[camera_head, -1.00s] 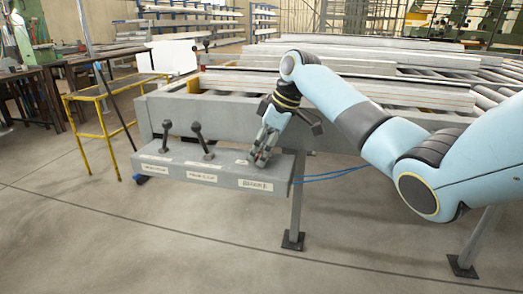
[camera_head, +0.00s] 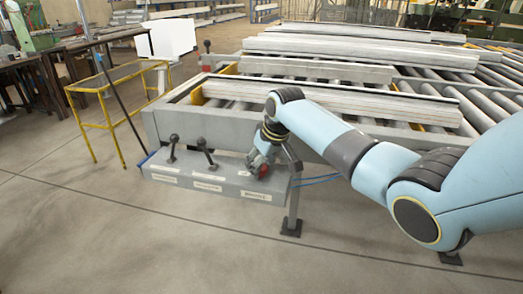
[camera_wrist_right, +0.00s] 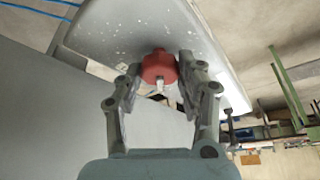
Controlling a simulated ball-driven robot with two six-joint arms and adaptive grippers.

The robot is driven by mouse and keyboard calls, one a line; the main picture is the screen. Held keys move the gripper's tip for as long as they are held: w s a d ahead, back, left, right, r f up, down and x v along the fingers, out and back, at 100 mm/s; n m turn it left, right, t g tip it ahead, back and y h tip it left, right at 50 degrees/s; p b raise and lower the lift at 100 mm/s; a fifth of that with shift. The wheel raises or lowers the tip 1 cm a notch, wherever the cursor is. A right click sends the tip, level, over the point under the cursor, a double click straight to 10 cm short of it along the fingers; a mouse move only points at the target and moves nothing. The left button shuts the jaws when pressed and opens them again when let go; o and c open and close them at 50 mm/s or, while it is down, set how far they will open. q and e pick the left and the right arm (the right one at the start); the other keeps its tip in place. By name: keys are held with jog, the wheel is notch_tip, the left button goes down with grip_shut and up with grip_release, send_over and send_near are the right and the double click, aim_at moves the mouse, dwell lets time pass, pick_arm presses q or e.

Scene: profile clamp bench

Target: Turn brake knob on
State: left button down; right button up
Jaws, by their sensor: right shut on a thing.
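The red brake knob (camera_wrist_right: 159,66) sits between the fingertips of my right gripper (camera_wrist_right: 157,75) in the right wrist view. The fingers close on it from both sides. In the head view, my right gripper (camera_head: 261,166) is at the right end of the grey control box (camera_head: 222,185), and a bit of the red knob (camera_head: 263,171) shows at its tips. The gripper partly hides the knob, and the knob's turn position cannot be read. My left gripper is in neither view.
Two black levers (camera_head: 207,150) stand on the box left of the knob. White labels (camera_head: 256,196) run along its front. The roller bench frame (camera_head: 200,118) with long metal profiles (camera_head: 330,98) lies behind. A yellow stand (camera_head: 103,115) is at left; floor in front is clear.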

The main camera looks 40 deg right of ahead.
jog(key=m+p, duration=0.1)
jog(key=m+h+p, duration=0.1)
jog(key=shift+a+r+m, duration=0.1)
jog(key=shift+r+m, duration=0.15)
jog(key=shift+m, duration=0.15)
jog(key=shift+m+h+p, duration=0.4)
jog(key=shift+m+p, duration=0.4)
jog(key=shift+m, duration=0.1)
jog(key=m, duration=0.1)
jog(key=m+h, duration=0.1)
jog(key=shift+w+f+m+g+p, duration=0.1)
jog(key=shift+f+m+g+p, duration=0.05)
jog(key=shift+m+g+p, duration=0.2)
jog(key=shift+m+g+h, duration=0.35)
jog(key=shift+m+h, duration=0.05)
jog(key=shift+m, duration=1.05)
jog(key=o, duration=1.1)
jog(key=v, duration=1.2)
